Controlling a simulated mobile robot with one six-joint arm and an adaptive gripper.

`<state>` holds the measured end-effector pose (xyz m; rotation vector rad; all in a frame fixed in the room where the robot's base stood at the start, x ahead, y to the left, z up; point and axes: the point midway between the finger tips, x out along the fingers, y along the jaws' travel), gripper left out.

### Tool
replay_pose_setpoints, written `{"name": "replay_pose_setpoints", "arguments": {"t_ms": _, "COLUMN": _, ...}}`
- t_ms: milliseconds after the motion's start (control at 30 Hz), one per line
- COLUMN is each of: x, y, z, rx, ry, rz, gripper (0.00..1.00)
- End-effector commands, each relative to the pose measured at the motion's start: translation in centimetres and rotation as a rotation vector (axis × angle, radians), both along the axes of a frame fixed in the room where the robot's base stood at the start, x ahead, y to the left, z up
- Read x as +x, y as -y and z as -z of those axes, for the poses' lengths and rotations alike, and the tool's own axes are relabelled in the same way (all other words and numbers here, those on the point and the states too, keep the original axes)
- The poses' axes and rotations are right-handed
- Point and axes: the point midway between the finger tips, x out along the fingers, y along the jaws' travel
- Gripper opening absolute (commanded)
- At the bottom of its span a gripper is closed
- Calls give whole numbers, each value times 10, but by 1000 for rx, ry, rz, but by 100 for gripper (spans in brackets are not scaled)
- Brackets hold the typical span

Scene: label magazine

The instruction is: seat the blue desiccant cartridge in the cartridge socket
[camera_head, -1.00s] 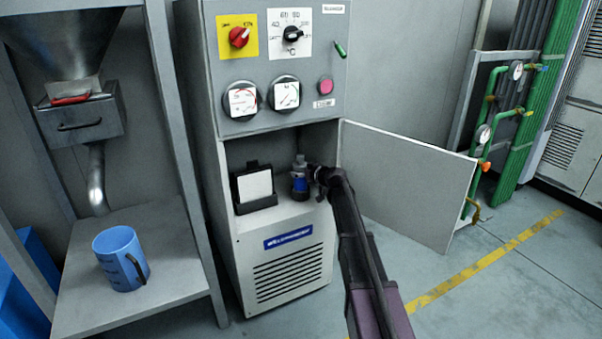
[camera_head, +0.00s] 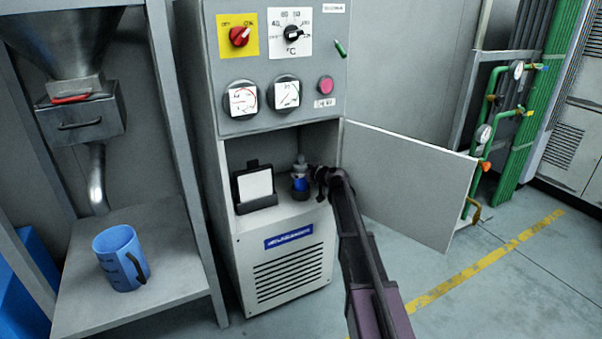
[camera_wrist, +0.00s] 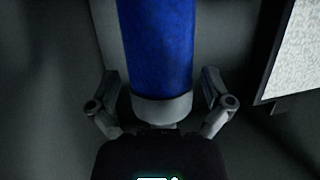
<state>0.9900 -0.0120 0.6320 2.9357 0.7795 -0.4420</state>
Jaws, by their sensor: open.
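The blue desiccant cartridge (camera_head: 300,184) stands upright inside the open lower bay of the cabinet, with a grey part at its top. In the wrist view the cartridge (camera_wrist: 157,50) is a blue cylinder with a pale grey collar. My gripper (camera_head: 314,177) reaches in from the right at the cartridge. In the wrist view the two fingers of my gripper (camera_wrist: 161,88) are open, one on each side of the cartridge, with dark gaps visible between. The cartridge socket cannot be made out; whether the cartridge sits in it cannot be told.
A black-framed white panel (camera_head: 256,188) stands left of the cartridge in the bay; its edge shows in the wrist view (camera_wrist: 295,50). The open door (camera_head: 405,185) hangs right of my arm. A blue mug (camera_head: 118,262) stands on the left shelf (camera_head: 180,255).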

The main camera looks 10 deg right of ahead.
Motion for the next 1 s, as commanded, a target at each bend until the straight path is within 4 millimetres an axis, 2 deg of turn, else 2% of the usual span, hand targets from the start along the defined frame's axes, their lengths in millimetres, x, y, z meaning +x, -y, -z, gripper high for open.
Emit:
{"name": "replay_pose_setpoints", "arguments": {"t_ms": 467, "x": 0, "y": 0, "z": -21, "rx": 0, "ry": 0, "rz": 1, "gripper": 100}}
{"name": "replay_pose_setpoints", "arguments": {"t_ms": 1000, "x": 0, "y": -1, "z": -67, "rx": 0, "ry": 0, "rz": 0, "gripper": 100}}
